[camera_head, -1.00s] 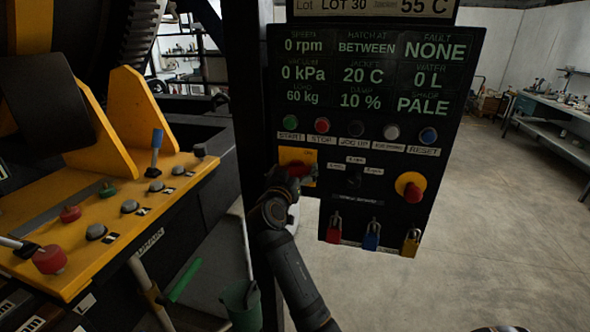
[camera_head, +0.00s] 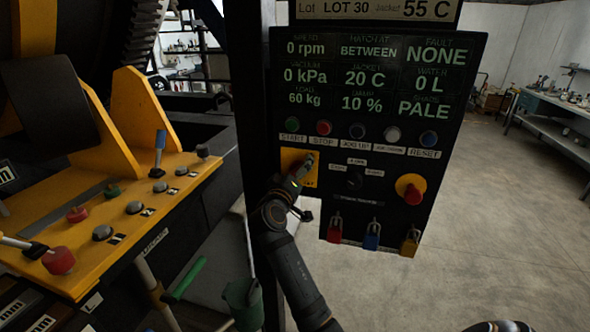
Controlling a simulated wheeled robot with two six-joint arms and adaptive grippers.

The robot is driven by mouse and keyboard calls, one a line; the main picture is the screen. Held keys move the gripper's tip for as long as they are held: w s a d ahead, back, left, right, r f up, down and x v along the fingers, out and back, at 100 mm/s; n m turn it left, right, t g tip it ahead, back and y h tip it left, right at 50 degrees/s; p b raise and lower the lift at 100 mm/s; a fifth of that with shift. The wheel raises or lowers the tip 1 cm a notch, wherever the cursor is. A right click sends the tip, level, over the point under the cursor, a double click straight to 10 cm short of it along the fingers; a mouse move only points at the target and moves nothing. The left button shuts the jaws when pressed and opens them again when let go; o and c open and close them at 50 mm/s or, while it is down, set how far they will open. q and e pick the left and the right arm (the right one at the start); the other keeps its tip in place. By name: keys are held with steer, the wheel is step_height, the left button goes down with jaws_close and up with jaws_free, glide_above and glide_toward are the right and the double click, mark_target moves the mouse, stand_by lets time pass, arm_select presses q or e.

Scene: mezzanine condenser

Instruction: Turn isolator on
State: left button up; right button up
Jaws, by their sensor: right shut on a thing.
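The isolator is a yellow square plate (camera_head: 289,157) on the left of the dark control panel (camera_head: 375,215), below the START and STOP buttons. My right gripper (camera_head: 303,167) reaches up from below and is shut on the isolator handle in front of this plate. The gripper and its fingers cover most of the handle, so its exact angle cannot be told. Small dark markings show at the plate's lower right. My left gripper is not in view.
A red-on-yellow emergency stop (camera_head: 411,188) and a black selector knob (camera_head: 354,181) are right of the isolator. Red, blue and yellow padlocks (camera_head: 371,237) hang below. A yellow console (camera_head: 120,215) with knobs and levers stands left. The floor at right is clear.

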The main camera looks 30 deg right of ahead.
stand_by(0.4)
steer(key=o, duration=0.8)
steer(key=shift+d+f, duration=0.1)
steer(key=shift+d, duration=0.15)
steer(key=shift+a, duration=0.15)
